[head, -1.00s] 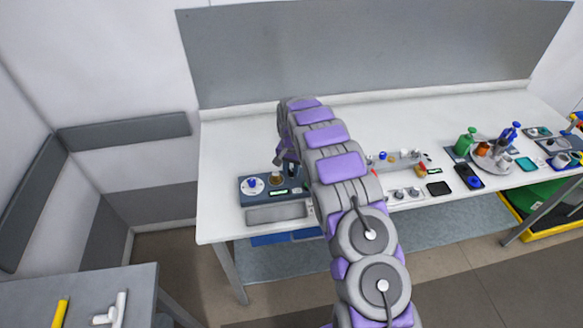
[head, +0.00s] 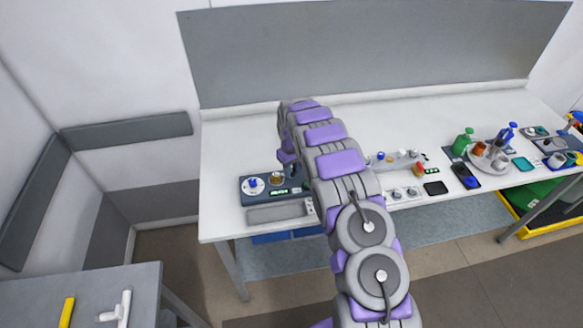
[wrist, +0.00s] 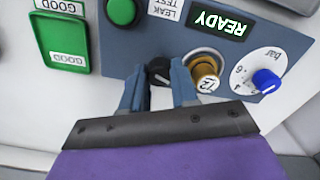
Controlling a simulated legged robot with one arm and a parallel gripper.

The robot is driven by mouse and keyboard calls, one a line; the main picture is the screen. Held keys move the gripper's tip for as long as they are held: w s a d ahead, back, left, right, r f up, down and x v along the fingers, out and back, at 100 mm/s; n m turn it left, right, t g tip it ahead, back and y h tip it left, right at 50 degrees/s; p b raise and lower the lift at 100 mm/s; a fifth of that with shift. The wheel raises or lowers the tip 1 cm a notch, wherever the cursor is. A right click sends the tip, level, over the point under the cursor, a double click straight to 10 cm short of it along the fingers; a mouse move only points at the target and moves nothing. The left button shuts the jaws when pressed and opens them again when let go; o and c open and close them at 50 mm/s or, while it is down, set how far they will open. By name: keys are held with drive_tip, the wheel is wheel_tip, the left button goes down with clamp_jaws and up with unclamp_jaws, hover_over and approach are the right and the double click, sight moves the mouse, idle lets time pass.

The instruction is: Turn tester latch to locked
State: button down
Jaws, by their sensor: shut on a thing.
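The tester is a blue-grey panel (wrist: 225,40) with a lit READY display (wrist: 220,20), a green button (wrist: 122,10), a brass fitting (wrist: 203,72) and a dial with a blue knob (wrist: 265,80). In the head view the tester (head: 243,198) sits at the left front of the long white bench. A small black knob (wrist: 158,70), seemingly the latch, is at the panel's edge in the wrist view. My gripper (wrist: 159,82) is shut on this black knob, with one finger on each side. The fingers partly hide it, and its lock position cannot be read.
A green GOOD tray (wrist: 66,42) lies beside the panel in the wrist view. Along the bench stand small fittings (head: 400,155), a round tray (head: 484,168) with bottles, and dark pads. A grey side table (head: 90,285) is at lower left. The bench's back strip is mostly clear.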

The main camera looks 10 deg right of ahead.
drive_tip(key=shift+w+r+n+p, duration=0.15)
drive_tip(key=shift+n+p, duration=0.35)
drive_tip(key=shift+n, duration=1.7)
drive_tip(key=c, duration=0.9)
unclamp_jaws()
drive_tip(key=shift+o, duration=0.2)
wheel_tip(320, 180, up, 17)
